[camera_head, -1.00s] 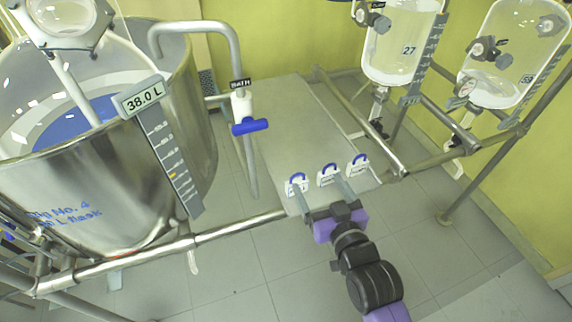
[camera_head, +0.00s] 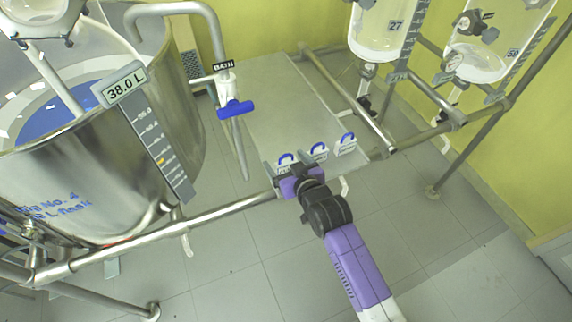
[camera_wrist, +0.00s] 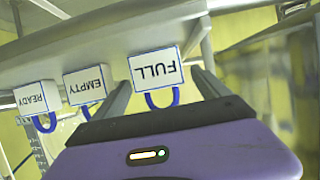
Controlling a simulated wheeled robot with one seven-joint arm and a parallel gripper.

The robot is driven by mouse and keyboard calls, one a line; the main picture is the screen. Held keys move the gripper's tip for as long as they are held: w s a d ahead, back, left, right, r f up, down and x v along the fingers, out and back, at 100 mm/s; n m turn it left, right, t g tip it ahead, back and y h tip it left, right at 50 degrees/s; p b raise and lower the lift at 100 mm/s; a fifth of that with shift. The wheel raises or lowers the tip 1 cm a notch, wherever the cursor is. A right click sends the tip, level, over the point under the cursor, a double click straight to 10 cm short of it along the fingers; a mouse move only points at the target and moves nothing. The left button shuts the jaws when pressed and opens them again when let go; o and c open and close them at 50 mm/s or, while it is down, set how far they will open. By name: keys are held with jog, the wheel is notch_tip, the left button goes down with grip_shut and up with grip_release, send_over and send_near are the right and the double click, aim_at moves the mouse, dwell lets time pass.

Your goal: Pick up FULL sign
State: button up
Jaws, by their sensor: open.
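The FULL sign (camera_wrist: 156,69) is a small white plate with a blue loop handle, upside down in the wrist view, at the edge of a grey shelf (camera_head: 290,95). In the head view it is the left sign (camera_head: 284,168) of the row, partly covered by my gripper (camera_head: 282,163). My gripper is open, its two fingers (camera_wrist: 163,84) on either side of the FULL sign and its blue loop. I cannot tell whether either finger touches it.
A steel vessel (camera_head: 90,190) stands at left, with a BATH valve (camera_head: 235,108) near the shelf. Metal rails (camera_head: 225,207) and glass reactors (camera_head: 385,28) surround the shelf.

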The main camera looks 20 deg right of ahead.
jog(key=shift+w+f, duration=0.15)
jog(key=shift+w, duration=0.15)
jog(key=shift+c, duration=0.4)
